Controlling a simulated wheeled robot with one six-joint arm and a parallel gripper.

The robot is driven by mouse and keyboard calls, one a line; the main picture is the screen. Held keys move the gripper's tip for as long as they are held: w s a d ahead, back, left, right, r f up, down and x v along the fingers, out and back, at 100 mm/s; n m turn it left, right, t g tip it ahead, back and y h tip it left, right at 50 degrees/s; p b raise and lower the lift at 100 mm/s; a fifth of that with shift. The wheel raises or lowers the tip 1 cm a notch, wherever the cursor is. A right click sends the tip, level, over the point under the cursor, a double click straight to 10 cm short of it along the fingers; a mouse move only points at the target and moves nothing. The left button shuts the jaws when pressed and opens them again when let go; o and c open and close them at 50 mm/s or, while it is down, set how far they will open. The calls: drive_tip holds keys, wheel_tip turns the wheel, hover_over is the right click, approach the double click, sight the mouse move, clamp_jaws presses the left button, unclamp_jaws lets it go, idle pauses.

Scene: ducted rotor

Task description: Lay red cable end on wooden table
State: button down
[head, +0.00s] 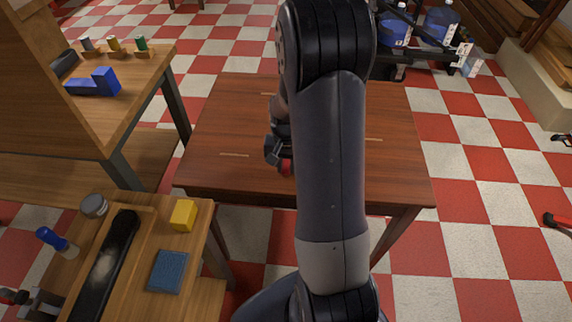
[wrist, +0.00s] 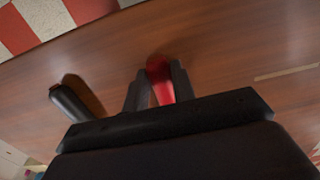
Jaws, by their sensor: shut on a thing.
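The wooden table (head: 235,120) stands in the middle of the head view, and its brown top fills most of the wrist view (wrist: 220,60). My gripper (wrist: 157,85) is shut on the red cable end (wrist: 160,82), which sits between the two fingers. In the head view, my gripper (head: 279,158) is over the table's middle, partly behind my arm, with a bit of red (head: 285,168) just below it. The red end is close to the tabletop; I cannot tell whether it touches. A black cylindrical piece (wrist: 78,103) shows left of the fingers, with a dark shadow beside it.
A side bench (head: 130,120) at left holds a blue block (head: 95,83). A cart with blue jugs (head: 395,33) stands behind. The visible tabletop is mostly clear.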

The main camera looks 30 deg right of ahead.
drive_tip(key=shift+f, duration=0.15)
drive_tip(key=c, duration=1.2)
unclamp_jaws()
drive_tip(key=shift+o, duration=0.2)
wheel_tip(320, 180, up, 12)
drive_tip(key=p, duration=0.1)
drive_tip(key=shift+r, duration=0.2)
